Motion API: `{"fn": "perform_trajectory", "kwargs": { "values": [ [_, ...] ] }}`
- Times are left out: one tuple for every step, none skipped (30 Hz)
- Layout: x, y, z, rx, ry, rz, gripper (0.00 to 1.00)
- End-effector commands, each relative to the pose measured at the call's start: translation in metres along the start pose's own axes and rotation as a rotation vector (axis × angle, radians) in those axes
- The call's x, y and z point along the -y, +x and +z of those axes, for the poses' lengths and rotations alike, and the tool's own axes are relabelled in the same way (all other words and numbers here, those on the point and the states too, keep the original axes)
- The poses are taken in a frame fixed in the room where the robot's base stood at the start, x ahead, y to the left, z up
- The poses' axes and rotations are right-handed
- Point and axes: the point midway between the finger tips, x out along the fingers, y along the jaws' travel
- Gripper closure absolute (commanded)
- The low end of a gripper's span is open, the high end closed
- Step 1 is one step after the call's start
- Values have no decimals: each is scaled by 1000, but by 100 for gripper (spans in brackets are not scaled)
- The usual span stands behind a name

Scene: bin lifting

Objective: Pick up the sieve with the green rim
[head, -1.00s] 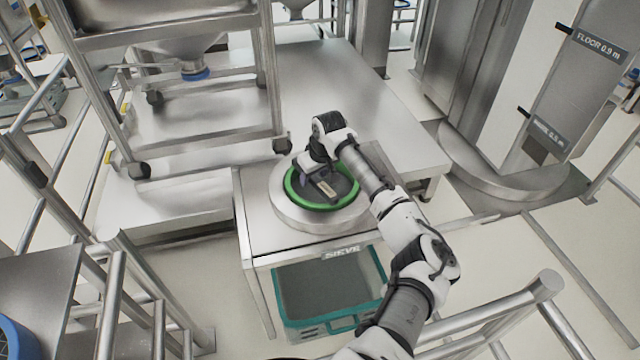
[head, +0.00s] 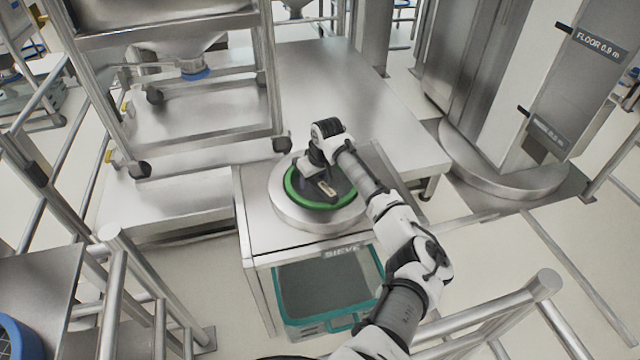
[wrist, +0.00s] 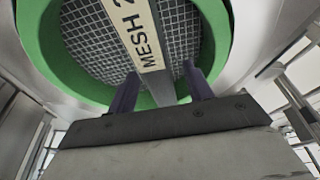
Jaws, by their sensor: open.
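The sieve with the green rim (head: 318,204) sits on a round metal base on a steel stand labelled "SIEVE". In the wrist view its green rim (wrist: 40,50) surrounds a grey mesh, and a bar marked "MESH" (wrist: 143,35) crosses the middle. My gripper (wrist: 158,85) is over the sieve with its two dark fingers apart, one on each side of the bar. I cannot tell whether the fingers touch the bar. In the head view my gripper (head: 322,185) is over the sieve, and my wrist hides part of the mesh.
A teal-edged bin (head: 290,318) stands below the stand. A steel platform (head: 350,90) lies behind, with a wheeled frame (head: 272,70) on it at the left. A column (head: 490,110) stands at the right. Metal railings (head: 545,285) are at the front right.

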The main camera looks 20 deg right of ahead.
Motion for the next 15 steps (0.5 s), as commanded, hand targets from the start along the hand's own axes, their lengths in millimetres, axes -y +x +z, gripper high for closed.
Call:
{"fn": "perform_trajectory", "kwargs": {
  "values": [
    [0, 0, 0, 0, 0, 0, 49],
    [0, 0, 0, 0, 0, 0, 49],
    [0, 0, 0, 0, 0, 0, 49],
    [0, 0, 0, 0, 0, 0, 49],
    [0, 0, 0, 0, 0, 0, 50],
    [0, 0, 0, 0, 0, 0, 56],
    [0, 0, 0, 0, 0, 0, 60],
    [0, 0, 0, 0, -1, 0, 64],
    [0, 0, 0, 0, -1, 0, 69],
    [0, 0, 0, 0, -1, 0, 73],
    [0, 0, 0, 0, -1, 0, 77],
    [0, 0, 0, 0, -1, 0, 82],
    [0, 0, 0, 0, -1, 0, 86],
    [0, 0, 0, 0, -1, 0, 90],
    [0, 0, 0, 0, -1, 0, 95]
  ]
}}
